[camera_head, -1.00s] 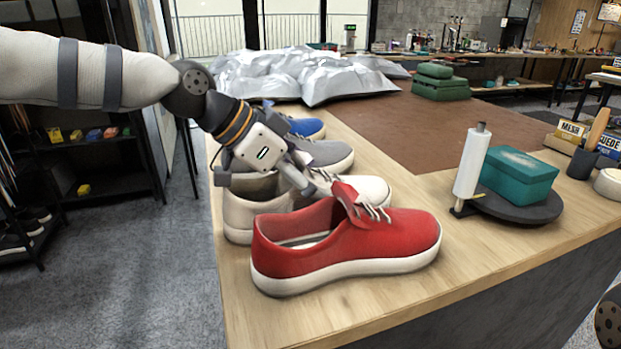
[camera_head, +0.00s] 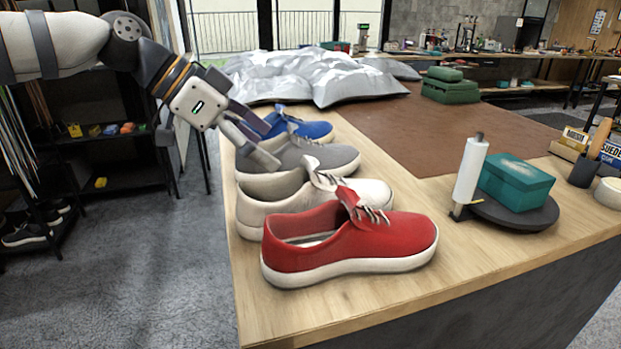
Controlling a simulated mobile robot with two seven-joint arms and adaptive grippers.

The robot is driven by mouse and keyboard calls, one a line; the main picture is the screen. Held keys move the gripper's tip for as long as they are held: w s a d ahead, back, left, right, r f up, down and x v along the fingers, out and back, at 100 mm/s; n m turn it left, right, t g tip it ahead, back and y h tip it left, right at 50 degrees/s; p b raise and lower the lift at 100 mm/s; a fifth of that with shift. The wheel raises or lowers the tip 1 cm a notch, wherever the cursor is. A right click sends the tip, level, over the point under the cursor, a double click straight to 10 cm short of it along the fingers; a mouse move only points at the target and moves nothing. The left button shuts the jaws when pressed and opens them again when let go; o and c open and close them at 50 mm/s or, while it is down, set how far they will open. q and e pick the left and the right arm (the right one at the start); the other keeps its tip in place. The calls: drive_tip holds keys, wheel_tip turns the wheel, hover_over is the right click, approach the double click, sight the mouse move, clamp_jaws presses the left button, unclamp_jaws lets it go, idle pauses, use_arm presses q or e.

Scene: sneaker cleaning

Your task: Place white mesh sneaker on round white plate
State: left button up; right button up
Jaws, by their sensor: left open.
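The white sneaker (camera_head: 262,207) stands on the wooden tabletop between the grey sneaker (camera_head: 325,156) and the red sneaker (camera_head: 350,247). Its toe points right, and the red sneaker hides part of its near side. My left gripper (camera_head: 267,148) is open and empty. It comes in from the upper left with its fingertips at the grey sneaker's heel end, behind the white sneaker. I cannot tell if it touches the grey sneaker. No round white plate can be made out clearly. My right gripper is out of view.
A blue sneaker (camera_head: 298,127) stands at the back of the row. A dark round stand (camera_head: 513,214) at right bears a teal box (camera_head: 515,182) beside a white roll (camera_head: 468,172). A crumpled silver sheet (camera_head: 330,75) lies behind. The wood right of the shoes is clear.

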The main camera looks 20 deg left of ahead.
sight(317, 184)
use_arm(q)
drive_tip(key=b+x, duration=0.1)
drive_tip(key=x, duration=0.5)
drive_tip(key=shift+w+d+f, duration=0.1)
drive_tip(key=shift+d+f, duration=0.1)
drive_tip(key=shift+f, duration=0.1)
drive_tip(key=x, duration=0.4)
drive_tip(key=shift+d, duration=0.5)
drive_tip(key=shift+w+d+f, duration=0.2)
drive_tip(key=shift+w, duration=0.05)
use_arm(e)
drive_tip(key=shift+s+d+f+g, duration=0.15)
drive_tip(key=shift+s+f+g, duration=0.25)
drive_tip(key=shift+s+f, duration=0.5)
